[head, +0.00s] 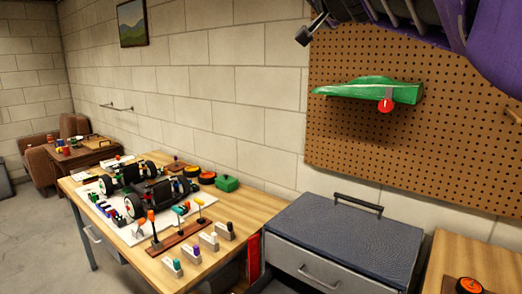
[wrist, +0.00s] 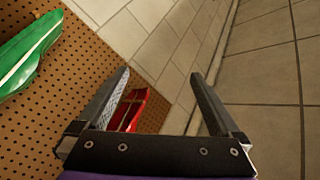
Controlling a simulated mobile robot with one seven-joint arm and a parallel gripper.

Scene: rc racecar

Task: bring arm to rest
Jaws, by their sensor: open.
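My gripper (wrist: 160,74) is open in the wrist view. Its two dark fingers stand apart with nothing held between them. Behind them are the pegboard, the block wall and the floor. In the head view, my purple and dark arm fills the top right corner, raised in front of the pegboard (head: 440,135). I cannot make out the jaws clearly there.
A green car body (head: 375,90) hangs on the pegboard; it also shows in the wrist view (wrist: 35,50). A red piece (wrist: 127,110) shows behind the left finger. Below are a workbench (head: 262,205) with a car chassis and a blue-topped chest (head: 345,235).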

